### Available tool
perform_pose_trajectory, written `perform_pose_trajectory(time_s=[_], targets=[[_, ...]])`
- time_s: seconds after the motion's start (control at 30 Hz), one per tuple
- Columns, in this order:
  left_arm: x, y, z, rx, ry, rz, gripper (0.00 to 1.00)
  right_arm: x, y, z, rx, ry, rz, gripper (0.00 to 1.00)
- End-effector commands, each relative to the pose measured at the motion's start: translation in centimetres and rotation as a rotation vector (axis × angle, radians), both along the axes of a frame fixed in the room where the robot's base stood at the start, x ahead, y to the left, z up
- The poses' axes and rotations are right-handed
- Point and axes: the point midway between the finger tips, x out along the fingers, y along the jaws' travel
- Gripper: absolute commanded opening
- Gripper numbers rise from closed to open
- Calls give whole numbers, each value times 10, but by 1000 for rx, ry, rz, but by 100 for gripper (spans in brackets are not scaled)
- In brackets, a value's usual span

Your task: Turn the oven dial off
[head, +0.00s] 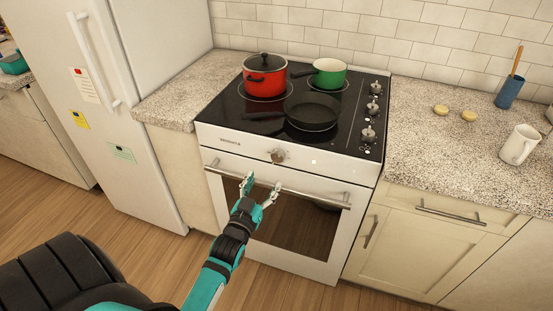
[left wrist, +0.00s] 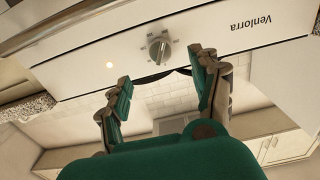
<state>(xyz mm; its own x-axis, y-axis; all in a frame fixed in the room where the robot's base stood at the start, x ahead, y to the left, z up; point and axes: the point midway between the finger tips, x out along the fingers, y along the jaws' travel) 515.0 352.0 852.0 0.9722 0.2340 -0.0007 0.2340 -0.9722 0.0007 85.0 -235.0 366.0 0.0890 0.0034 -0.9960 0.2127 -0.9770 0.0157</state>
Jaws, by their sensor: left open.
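The oven dial (head: 278,156) is a metallic knob on the white front panel of the stove (head: 235,150). It also shows in the left wrist view (left wrist: 159,48), with its grip bar close to upright in that picture. A small light glows beside it. My left gripper (head: 262,182) is open and empty in front of the oven, a little below the dial in the head view. In the left wrist view its two fingers (left wrist: 160,85) are spread and point toward the dial, apart from it. My right gripper does not show in either view.
The oven handle (head: 300,190) runs across the door, near my left gripper. A red pot (head: 265,78), a green pan (head: 329,72) and a dark frying pan (head: 312,112) stand on the cooktop. Several burner knobs (head: 373,108) line its right side. Wooden floor lies open in front.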

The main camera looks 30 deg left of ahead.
Motion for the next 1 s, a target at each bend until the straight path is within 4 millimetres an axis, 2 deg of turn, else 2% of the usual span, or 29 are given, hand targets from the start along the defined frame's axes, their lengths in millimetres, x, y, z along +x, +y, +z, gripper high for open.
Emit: perform_pose_trajectory(time_s=[0.03, 0.2, 0.43, 0.6, 0.9, 0.93, 1.0], targets=[[12, 3, 2, 1, -2, 0, 64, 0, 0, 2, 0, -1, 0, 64], [49, 12, 2, 1, -2, -1, 64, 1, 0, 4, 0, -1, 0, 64], [85, 20, 1, 1, -1, -1, 64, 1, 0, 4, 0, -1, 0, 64], [98, 23, 1, 1, -1, -1, 64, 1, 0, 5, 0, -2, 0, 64], [100, 24, 0, 1, 0, -1, 64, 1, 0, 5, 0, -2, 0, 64], [100, 24, 0, 1, 0, -1, 62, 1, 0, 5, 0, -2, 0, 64], [100, 24, 0, 1, 0, -1, 53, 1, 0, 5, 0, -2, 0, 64]])
